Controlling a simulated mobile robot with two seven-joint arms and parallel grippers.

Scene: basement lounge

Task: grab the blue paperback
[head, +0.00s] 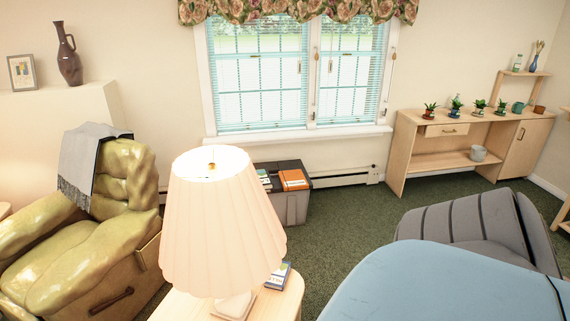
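A small blue book (278,276), which looks like the blue paperback, lies on the light wooden side table (283,304) at the bottom middle. The lampshade hides its left part. A table lamp with a pleated cream shade (221,225) stands on the same table, just left of the book. Neither of my grippers is in view.
A grey bin (293,208) with an orange book (293,180) on top stands under the window. A green recliner (85,225) is at left, a grey chair (465,221) and a blue rounded surface (440,285) at right. Green carpet (345,222) lies open between.

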